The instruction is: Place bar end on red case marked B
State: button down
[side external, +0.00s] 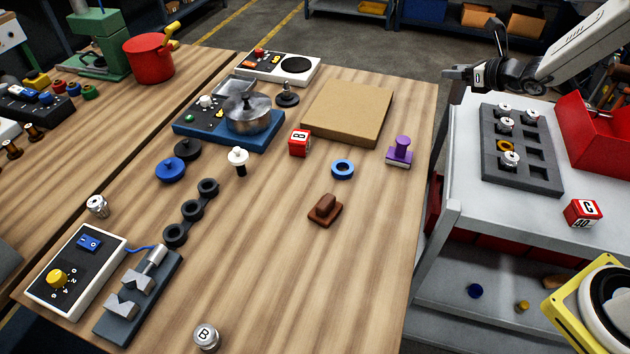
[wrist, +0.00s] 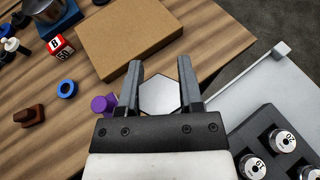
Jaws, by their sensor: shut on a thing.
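My gripper (side external: 452,74) is high at the upper right in the side external view, above the gap between the wooden table and the grey bench. In the wrist view, my gripper (wrist: 160,64) is shut on a silver hexagonal bar end (wrist: 158,94), which sits between the fingers. The red case marked B (side external: 299,142) stands on the wooden table, left of and below my gripper in the side view. The case also shows at the upper left of the wrist view (wrist: 62,46), well apart from the held piece. Its top is partly visible.
A flat cardboard-coloured board (side external: 347,112) lies between the case and my gripper. A purple stamp-like piece (side external: 400,151), blue ring (side external: 342,169) and brown block (side external: 325,210) lie nearby. A dark rack (side external: 521,165) with silver pieces and a red case marked C (side external: 583,212) are on the bench.

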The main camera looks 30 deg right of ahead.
jog(key=a+r+n+g+y, duration=0.1)
jog(key=a+r+n+y, duration=0.1)
jog(key=a, duration=1.3)
jog(key=a+r+n+g+y, duration=0.1)
jog(key=a+r+n+y, duration=0.2)
jog(key=a, duration=1.2)
jog(key=shift+a+y, duration=0.3)
jog(key=shift+a, duration=0.1)
send_over(293, 134)
notch_tip(293, 134, down, 9)
jog(key=shift+s+f, duration=0.15)
jog(key=shift+s, duration=0.1)
jog(key=shift+d, duration=0.1)
jog(key=shift+w+f, duration=0.15)
jog(key=shift+f, duration=0.75)
jog(key=shift+w+f, duration=0.1)
jog(key=shift+f, duration=0.8)
